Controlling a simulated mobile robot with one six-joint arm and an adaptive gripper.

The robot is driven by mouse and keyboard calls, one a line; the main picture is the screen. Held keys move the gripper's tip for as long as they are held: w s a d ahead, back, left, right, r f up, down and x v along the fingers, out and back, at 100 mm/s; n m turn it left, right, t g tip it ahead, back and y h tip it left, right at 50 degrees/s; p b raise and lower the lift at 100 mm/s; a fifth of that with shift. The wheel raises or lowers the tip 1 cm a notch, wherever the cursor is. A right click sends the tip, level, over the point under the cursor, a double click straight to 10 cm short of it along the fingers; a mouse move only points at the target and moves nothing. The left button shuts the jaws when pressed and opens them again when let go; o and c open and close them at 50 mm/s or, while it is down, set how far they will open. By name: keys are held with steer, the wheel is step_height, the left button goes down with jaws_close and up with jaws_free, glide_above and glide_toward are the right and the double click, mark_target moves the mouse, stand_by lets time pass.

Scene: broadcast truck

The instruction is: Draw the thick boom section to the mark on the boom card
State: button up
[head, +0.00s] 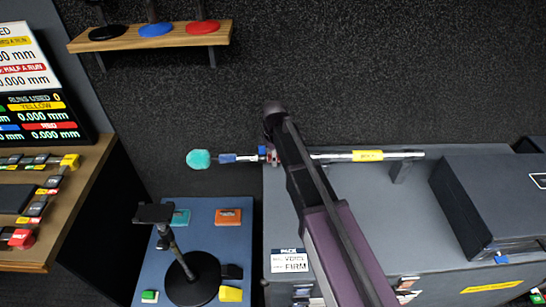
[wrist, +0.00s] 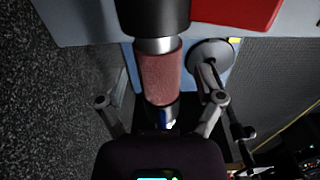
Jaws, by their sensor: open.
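The boom pole lies level across the head view, with a teal fuzzy tip (head: 198,159) at its left end and a yellow-labelled section (head: 367,155) at its right. Blue and red collars show near its left part. My gripper (wrist: 163,92) is open, a finger on each side of the sleeve, with no grip visible. In the head view my arm hides part of the pole. I cannot tell which section is the thick one or which card is the boom card.
A PACK card (head: 290,261) reads FIRM. A left screen (head: 40,120) shows runs used 0 and yellow and red at 0.000 mm. A bracket (head: 400,172) supports the pole's right. A dark case (head: 490,205) and a black stand (head: 192,280) are nearby.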

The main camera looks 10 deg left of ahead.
jaws_close()
stand_by(0.3)
